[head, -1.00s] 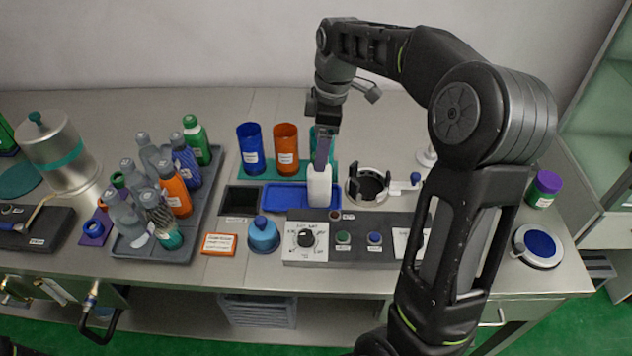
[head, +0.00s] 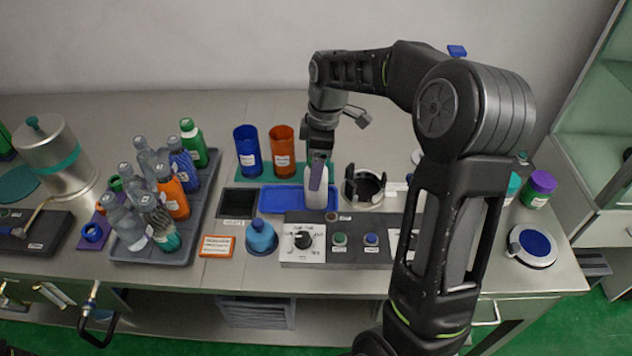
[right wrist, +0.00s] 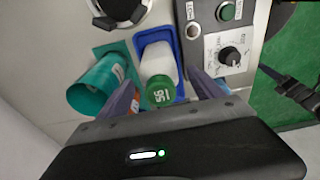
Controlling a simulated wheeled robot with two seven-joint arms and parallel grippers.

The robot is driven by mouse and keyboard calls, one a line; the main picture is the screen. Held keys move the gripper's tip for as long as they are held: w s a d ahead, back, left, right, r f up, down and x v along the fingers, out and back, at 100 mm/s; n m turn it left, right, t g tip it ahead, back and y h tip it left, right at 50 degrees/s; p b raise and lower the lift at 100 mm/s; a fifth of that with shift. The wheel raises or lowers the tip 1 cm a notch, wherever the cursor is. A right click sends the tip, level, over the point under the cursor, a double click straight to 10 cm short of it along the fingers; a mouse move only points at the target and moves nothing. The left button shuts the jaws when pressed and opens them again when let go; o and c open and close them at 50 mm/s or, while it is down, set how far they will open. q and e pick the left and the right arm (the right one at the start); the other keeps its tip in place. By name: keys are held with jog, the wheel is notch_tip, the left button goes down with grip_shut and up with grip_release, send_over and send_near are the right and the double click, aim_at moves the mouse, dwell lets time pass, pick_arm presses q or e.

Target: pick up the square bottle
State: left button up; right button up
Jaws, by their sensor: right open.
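A white bottle with a green cap, apparently the square bottle (head: 315,198), stands upright in a blue tray (head: 275,198). It also shows in the right wrist view (right wrist: 158,62), its green cap (right wrist: 161,90) toward the camera. My right gripper (head: 317,178) is over the tray, with a finger in front of the bottle's upper part in the head view. In the right wrist view its open fingers (right wrist: 163,88) lie on either side of the bottle, with gaps visible. I cannot tell whether either finger touches it. My left gripper is not in view.
Blue (head: 247,150) and orange (head: 282,150) cups stand behind the tray; a teal cup (right wrist: 92,88) is close to a finger. A control panel (head: 345,240) lies in front, a round black holder (head: 365,188) to the right. A grey crate (head: 190,235) of bottles stands left.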

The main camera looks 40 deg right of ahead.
notch_tip(320, 180, down, 3)
jog(key=shift+a+r, duration=0.1)
jog(key=shift+r, duration=0.05)
jog(key=shift+c, duration=0.2)
dwell(0.3)
grip_shut()
dwell(0.7)
